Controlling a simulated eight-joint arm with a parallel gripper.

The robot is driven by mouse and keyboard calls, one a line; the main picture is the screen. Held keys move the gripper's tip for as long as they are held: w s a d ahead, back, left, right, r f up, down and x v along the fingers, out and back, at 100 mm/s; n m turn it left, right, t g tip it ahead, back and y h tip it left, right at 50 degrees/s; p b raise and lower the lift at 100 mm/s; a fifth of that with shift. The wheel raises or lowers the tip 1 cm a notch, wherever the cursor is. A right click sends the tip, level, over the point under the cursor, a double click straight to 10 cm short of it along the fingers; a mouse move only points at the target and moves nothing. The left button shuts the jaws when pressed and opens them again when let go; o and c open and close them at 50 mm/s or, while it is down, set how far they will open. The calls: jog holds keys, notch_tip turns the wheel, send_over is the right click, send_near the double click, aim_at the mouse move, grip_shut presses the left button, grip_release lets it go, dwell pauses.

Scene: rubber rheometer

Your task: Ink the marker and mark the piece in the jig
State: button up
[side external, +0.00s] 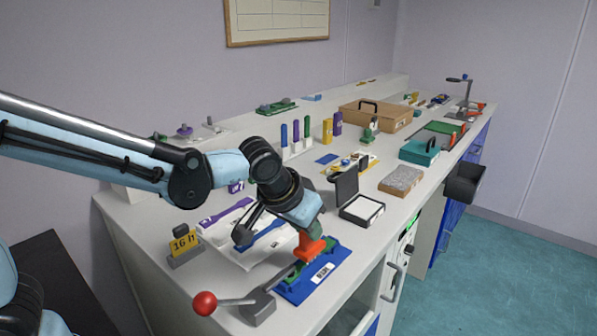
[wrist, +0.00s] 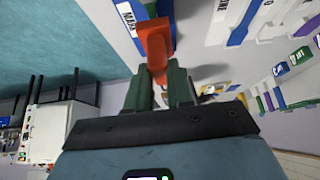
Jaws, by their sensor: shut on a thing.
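My gripper (side external: 314,232) has green fingers and is shut on an orange-red block-like piece (side external: 309,250), which looks like the marker. In the wrist view the piece (wrist: 155,45) stands out between the fingertips (wrist: 160,90). It is over the blue jig base (side external: 325,280), which has a white label and a green part (side external: 293,277). I cannot tell whether it touches what lies below. The workpiece in the jig cannot be made out clearly. An open black case with a pale pad (side external: 362,209), perhaps the ink pad, stands behind and right of the jig.
A lever with a red ball knob (side external: 205,303) sticks out left of the jig. A yellow number sign (side external: 185,245) and a white tray with blue and purple tools (side external: 262,240) are close by. A speckled block (side external: 401,181) and teal case (side external: 419,152) stand farther back.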

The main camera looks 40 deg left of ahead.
jog(key=shift+r, duration=3.15)
